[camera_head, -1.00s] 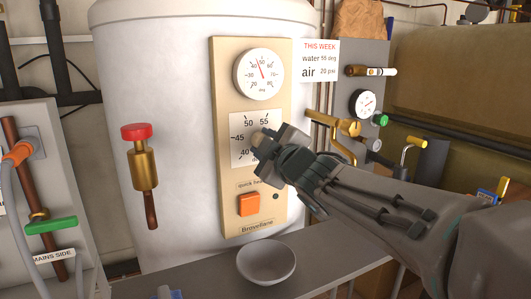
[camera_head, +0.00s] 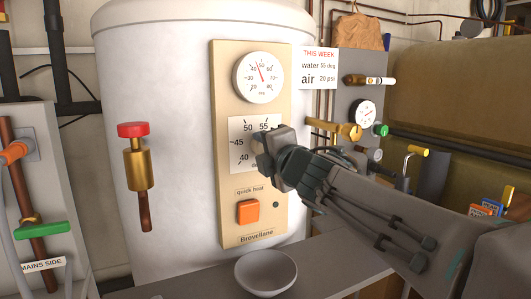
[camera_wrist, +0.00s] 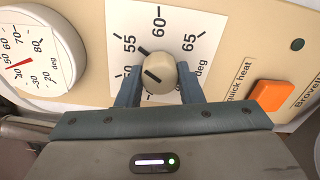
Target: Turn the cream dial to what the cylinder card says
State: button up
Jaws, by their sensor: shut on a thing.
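The cream dial (camera_wrist: 161,74) is round, with a dark line on its face, on a white scale plate of the boiler panel. In the wrist view my gripper (camera_wrist: 160,90) is shut on it, one finger on each side. The dial's line slants to the upper left, roughly toward the tick by 55. In the head view my gripper (camera_head: 264,150) covers most of the dial. The card (camera_head: 319,68) on the white cylinder (camera_head: 190,90) reads THIS WEEK, water 55 deg, air 20, with a unit too small to be sure of.
A round temperature gauge (camera_head: 259,77) sits above the dial, and an orange quick heat button (camera_head: 248,211) below it. A red-topped brass valve (camera_head: 138,165) is at the left. Brass fittings (camera_head: 345,131) stand close to my arm. A white bowl (camera_head: 266,272) sits below.

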jog(key=shift+n, duration=0.5)
jog(key=o, duration=1)
jog(key=shift+c, duration=0.2)
